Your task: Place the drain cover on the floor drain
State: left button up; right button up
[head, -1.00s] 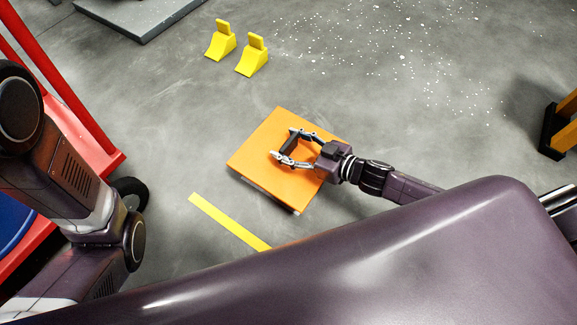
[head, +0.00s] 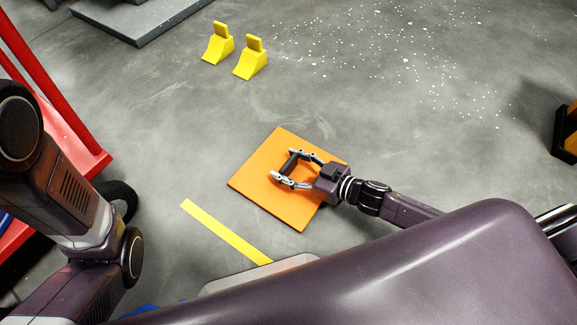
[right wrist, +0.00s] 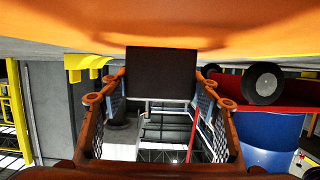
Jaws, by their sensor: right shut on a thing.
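The drain cover (head: 255,181) is a flat orange square plate with a black bar handle. My right gripper (head: 283,166) is over its middle, with its fingers shut around the black handle. In the right wrist view the handle (right wrist: 162,75) sits between the two fingers, with the cover's orange surface (right wrist: 160,22) along the top. I cannot tell if the cover touches the floor. The floor drain is not visible. My left arm shows at the left, but its gripper is out of view.
Two yellow wedges (head: 234,50) stand on the floor beyond the cover. A yellow floor stripe (head: 222,231) lies nearer me. A light-grey rounded slab (head: 255,275) shows beside my body. A red cart (head: 50,95) is at left, a grey platform (head: 140,22) at the back. Floor between is clear.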

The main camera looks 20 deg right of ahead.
jog(key=shift+r, duration=0.15)
jog(key=o, duration=1.8)
jog(key=shift+f, duration=0.25)
jog(key=shift+o, duration=0.2)
jog(key=shift+r, duration=0.1)
